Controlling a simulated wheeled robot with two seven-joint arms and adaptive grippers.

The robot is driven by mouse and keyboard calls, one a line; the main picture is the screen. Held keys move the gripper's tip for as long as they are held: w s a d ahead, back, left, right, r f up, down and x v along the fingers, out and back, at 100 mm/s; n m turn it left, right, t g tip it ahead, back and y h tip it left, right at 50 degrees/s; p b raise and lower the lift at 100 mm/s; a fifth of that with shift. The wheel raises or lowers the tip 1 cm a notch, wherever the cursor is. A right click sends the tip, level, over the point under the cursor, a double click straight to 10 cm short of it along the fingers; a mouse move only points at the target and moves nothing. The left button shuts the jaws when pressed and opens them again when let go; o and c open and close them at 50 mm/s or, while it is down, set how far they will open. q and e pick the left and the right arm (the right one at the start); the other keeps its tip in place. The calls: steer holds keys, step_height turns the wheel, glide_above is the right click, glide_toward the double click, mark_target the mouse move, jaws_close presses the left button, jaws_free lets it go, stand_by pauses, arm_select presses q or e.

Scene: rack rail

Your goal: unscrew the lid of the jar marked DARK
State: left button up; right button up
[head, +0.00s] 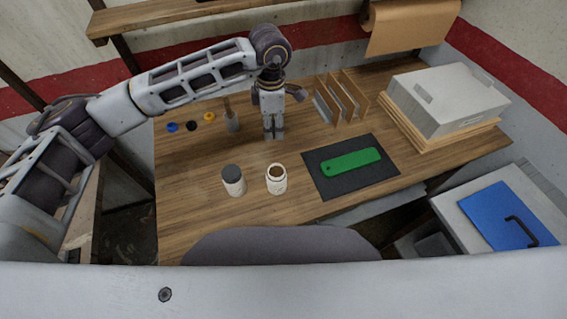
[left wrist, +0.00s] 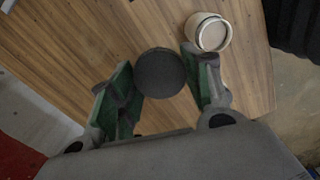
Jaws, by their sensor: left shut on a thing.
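My left gripper (head: 273,135) points down over the middle of the bench, behind the two jars. In the left wrist view its fingers are on both sides of a round dark grey lid (left wrist: 160,73), and they are shut on it. An open cream jar (head: 276,181) stands upright on the bench, its mouth uncovered; it also shows in the left wrist view (left wrist: 211,33). A second cream jar (head: 234,187) stands to its left with a dark grey lid on. The markings on both jars are too small to read. My right gripper is out of view.
A green plate (head: 352,161) lies on a dark mat (head: 320,185) to the right. Upright dividers (head: 343,97) and a grey box (head: 446,95) stand behind it. Small coloured pieces (head: 191,126) and a slim brush-like object (head: 232,121) are at the back left.

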mark_target(273, 130)
arm_select(q)
steer(key=n, duration=0.3)
steer(key=shift+s+f, duration=0.1)
steer(key=shift+s, duration=0.1)
steer(key=n, duration=0.3)
steer(key=shift+s+f, duration=0.15)
steer(key=shift+f, duration=0.1)
steer(key=f+n, duration=0.1)
steer(key=n, duration=0.1)
steer(key=shift+s+n, duration=0.1)
steer(key=shift+n, duration=0.2)
steer(key=shift+f+n, duration=0.8)
step_height(273, 130, down, 4)
steer(key=shift+r+n+b, duration=0.15)
steer(key=shift+n+b, duration=0.15)
steer(key=shift+n, duration=0.8)
steer(key=shift+f+p, duration=0.6)
steer(key=shift+f, duration=2.55)
